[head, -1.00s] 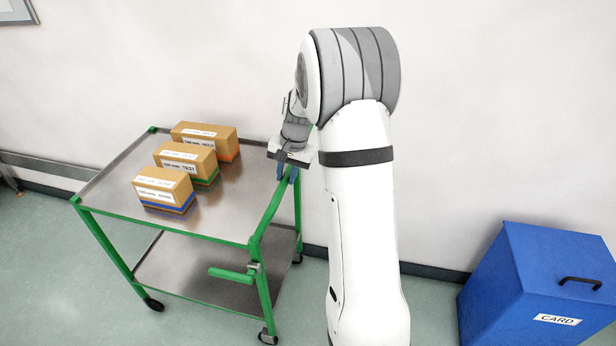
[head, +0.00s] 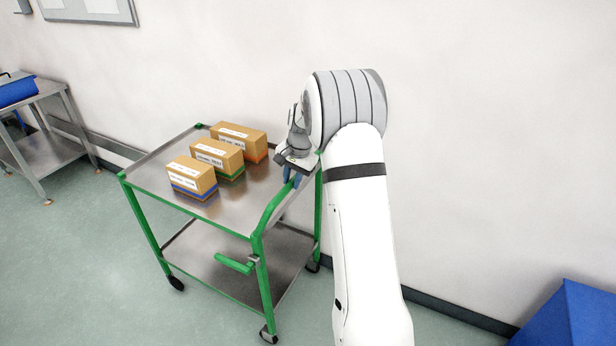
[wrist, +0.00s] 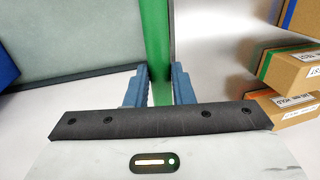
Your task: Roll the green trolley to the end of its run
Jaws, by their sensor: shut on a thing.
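The green trolley (head: 152,229) stands on the floor in the middle of the head view, with a steel top and a lower shelf. Several cartons with label strips sit on its top, including one with a blue base (head: 192,178), one with a green base (head: 217,158) and one with an orange base (head: 240,140). My gripper (head: 290,178) is at the trolley's right end, on its green push rail (head: 272,212). In the wrist view the blue fingers of my gripper (wrist: 158,88) are shut on the green rail (wrist: 156,45). The fingertips are partly hidden in the head view.
A steel table (head: 45,150) with a blue item (head: 16,92) on it stands at the far left. A wall with a rail runs behind the trolley. A blue bin (head: 570,318) is at the lower right. Floor left of the trolley is clear.

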